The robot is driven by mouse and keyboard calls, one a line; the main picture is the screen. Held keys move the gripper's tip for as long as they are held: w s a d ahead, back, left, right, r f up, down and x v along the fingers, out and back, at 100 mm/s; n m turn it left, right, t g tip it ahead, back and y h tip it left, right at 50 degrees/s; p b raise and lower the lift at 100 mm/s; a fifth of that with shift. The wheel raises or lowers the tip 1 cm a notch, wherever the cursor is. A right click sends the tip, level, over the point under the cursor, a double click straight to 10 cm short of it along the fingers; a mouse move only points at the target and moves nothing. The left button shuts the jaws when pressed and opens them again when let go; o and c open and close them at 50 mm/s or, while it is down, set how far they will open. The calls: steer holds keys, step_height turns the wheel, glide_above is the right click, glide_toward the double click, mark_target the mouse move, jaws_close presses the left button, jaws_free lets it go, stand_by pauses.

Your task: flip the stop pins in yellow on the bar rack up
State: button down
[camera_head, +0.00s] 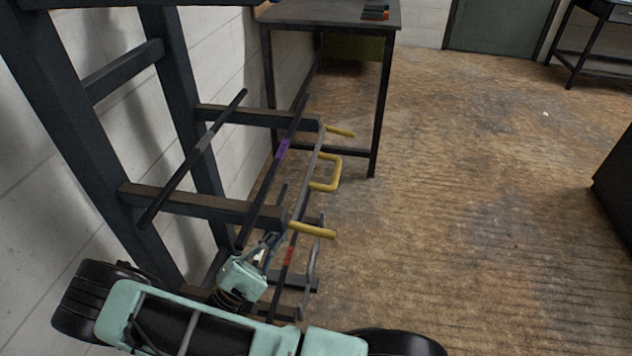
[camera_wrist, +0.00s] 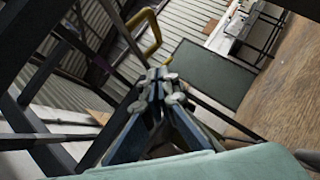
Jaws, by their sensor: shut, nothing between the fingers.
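The dark bar rack (camera_head: 150,192) stands against the wall at left in the head view. One yellow piece (camera_head: 340,131) sticks out from the end of its far upper arm, and another yellow piece (camera_head: 312,230) from the end of the near upper arm. Both point outward to the right, lying roughly flat. A yellow U-shaped piece (camera_head: 338,172) sits between them on a grey rod; it also shows in the wrist view (camera_wrist: 153,32). My gripper (camera_head: 266,246) is low beside the near arm, among the bars. In the wrist view its fingers (camera_wrist: 163,80) are together and empty.
Dark bars lie across the rack arms, one with a purple band (camera_head: 282,149) and one with a red band (camera_head: 289,256). Lower rack arms (camera_head: 295,283) are close to my gripper. A table (camera_head: 335,14) stands behind the rack.

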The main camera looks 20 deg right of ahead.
mark_target(322, 186)
steer(key=shift+d+r, duration=0.1)
steer(key=shift+d, duration=0.05)
steer(key=x, duration=0.4)
steer(key=s+x, duration=0.1)
steer(key=x, duration=0.2)
steer(key=r+x, duration=0.1)
steer(key=x, duration=0.3)
steer(key=shift+s+d+r+b, duration=0.15)
steer(key=shift+s+d+b, duration=0.05)
steer(key=shift+d+b, duration=0.15)
steer(key=shift+s+d+r, duration=0.25)
steer(key=shift+d+r, duration=0.05)
steer(key=shift+r, duration=0.2)
steer(key=shift+n+t, duration=0.3)
